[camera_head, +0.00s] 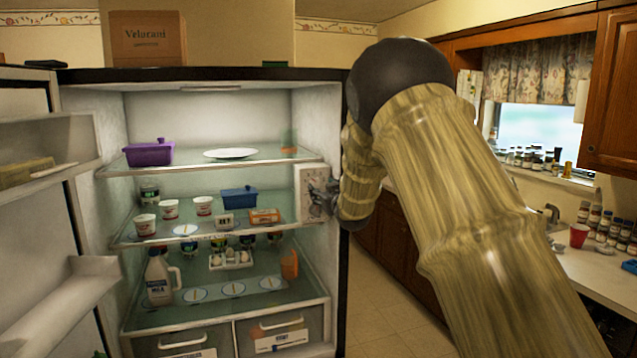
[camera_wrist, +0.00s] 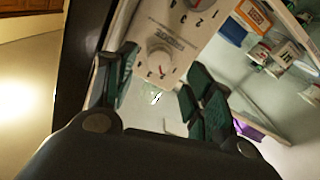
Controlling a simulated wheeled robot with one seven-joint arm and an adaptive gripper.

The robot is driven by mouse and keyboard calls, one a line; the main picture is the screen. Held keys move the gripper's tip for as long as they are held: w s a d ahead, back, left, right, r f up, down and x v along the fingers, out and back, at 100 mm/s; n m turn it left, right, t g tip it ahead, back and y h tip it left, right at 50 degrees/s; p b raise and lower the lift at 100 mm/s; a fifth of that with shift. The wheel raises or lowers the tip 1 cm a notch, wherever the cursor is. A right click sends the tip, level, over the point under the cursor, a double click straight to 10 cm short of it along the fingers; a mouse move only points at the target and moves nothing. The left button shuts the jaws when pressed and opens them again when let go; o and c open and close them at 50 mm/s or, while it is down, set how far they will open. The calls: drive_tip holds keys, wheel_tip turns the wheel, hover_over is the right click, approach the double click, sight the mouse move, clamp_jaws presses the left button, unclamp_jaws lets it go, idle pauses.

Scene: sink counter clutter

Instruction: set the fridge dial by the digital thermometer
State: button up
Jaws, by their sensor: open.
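The white control panel (camera_head: 309,188) is on the fridge's right inner wall, at middle-shelf height. In the wrist view, its lower round white dial (camera_wrist: 159,62) shows between my fingers, with numerals around it. A second dial (camera_wrist: 196,3) is cut off at the top edge. My gripper (camera_wrist: 160,88) is open and empty, its dark green-black fingers on either side of the lower dial; I cannot tell whether they touch it. In the head view my gripper (camera_head: 331,196) partly covers the panel. A small white block with dark characters (camera_head: 224,222), possibly the digital thermometer, stands on the middle shelf.
The middle shelf also holds a blue tub (camera_head: 239,199), an orange-and-white box (camera_head: 264,216) and several cups. A purple container (camera_head: 149,153) and white plate (camera_head: 231,153) are above. A milk jug (camera_head: 160,279) and egg tray (camera_head: 230,260) are below. The open fridge door (camera_head: 50,230) is left.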

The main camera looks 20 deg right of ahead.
sight(317, 185)
drive_tip(key=shift+w+p, duration=1.05)
drive_tip(key=shift+w, duration=1.35)
drive_tip(key=shift+a, duration=0.1)
drive_tip(key=c, duration=1)
